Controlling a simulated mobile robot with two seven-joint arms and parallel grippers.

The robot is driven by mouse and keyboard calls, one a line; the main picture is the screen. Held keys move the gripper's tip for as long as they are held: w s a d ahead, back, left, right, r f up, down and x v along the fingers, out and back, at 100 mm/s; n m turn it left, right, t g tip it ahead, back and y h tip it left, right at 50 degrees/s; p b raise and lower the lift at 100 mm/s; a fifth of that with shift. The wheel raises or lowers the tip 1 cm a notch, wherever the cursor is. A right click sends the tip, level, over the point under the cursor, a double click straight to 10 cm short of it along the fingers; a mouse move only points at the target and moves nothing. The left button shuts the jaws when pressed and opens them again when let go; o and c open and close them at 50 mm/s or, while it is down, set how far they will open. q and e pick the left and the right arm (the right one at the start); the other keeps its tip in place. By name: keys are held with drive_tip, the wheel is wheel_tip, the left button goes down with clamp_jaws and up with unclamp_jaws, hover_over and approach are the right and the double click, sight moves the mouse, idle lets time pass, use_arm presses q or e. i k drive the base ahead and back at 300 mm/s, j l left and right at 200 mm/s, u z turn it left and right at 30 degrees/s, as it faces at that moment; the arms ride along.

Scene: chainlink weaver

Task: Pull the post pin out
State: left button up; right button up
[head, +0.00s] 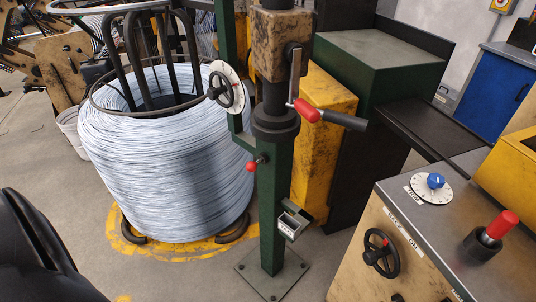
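The green post (275,205) stands upright in the middle of the head view on a square base plate. A pin with a round red knob (251,166) sticks out of the left side of the post, below the black collar. Its thin shaft goes into the post, and the hidden end cannot be seen. A small open metal box with a white label (292,221) is fixed to the right side of the post, lower down. A dark glossy part of my own body fills the lower left corner, apart from the pin. Neither gripper shows in this view.
A large coil of wire (165,150) stands close left of the post. A control console (400,215) with a red-topped lever (500,225) stands at right.

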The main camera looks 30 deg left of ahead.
sight(251, 166)
drive_tip(key=u, duration=1.25)
